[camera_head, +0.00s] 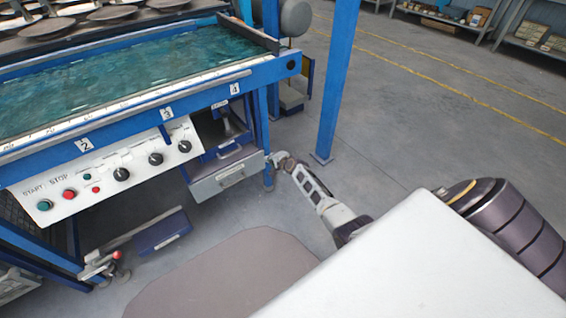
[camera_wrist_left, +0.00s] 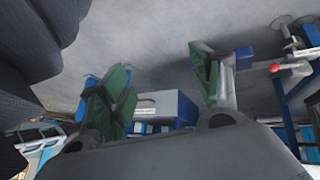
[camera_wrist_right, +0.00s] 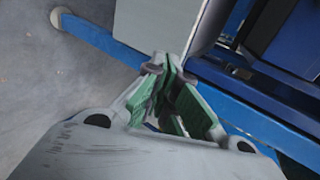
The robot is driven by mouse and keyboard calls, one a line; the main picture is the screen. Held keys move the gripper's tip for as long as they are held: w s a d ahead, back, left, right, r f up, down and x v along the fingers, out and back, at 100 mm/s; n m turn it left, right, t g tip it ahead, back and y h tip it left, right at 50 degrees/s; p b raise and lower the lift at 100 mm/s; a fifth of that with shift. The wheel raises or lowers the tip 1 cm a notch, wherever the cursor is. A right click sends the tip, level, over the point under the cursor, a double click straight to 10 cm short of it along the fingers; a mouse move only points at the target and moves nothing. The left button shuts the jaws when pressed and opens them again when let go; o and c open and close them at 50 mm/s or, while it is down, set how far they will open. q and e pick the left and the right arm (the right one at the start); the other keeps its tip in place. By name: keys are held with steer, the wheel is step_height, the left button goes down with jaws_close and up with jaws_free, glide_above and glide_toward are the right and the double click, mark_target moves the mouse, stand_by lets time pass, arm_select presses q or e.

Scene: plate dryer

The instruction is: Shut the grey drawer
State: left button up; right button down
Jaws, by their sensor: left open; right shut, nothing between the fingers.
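The grey drawer (camera_head: 228,178) sits under the right part of the blue machine's front. It is pulled out, and part of its inside shows behind its front. Its front with the handle also shows in the left wrist view (camera_wrist_left: 170,104). A grey panel (camera_wrist_right: 158,28), seemingly the drawer's front, shows in the right wrist view. My right gripper (camera_head: 276,160) is shut and empty, close to the right end of the drawer; whether it touches is unclear. Its fingertips meet in the right wrist view (camera_wrist_right: 163,72). My left gripper (camera_wrist_left: 160,90) is open and empty, outside the head view.
A lower blue drawer or box (camera_head: 160,232) stands out at the left. A control panel (camera_head: 105,170) with knobs and buttons is beside the grey drawer. A blue post (camera_head: 338,80) stands to the right. The floor in front is free.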

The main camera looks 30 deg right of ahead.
arm_select(q)
steer(key=s+a+r+g+y+p, duration=0.1)
steer(key=r+p, duration=0.4)
steer(key=r, duration=0.6)
steer(key=shift+s+a+r+m+g+y, duration=0.25)
steer(key=shift+a+m+g+y, duration=0.2)
steer(key=shift+a, duration=0.75)
arm_select(e)
steer(key=v, duration=0.9)
steer(key=shift+s, duration=0.2)
arm_select(q)
steer(key=shift+w, duration=0.1)
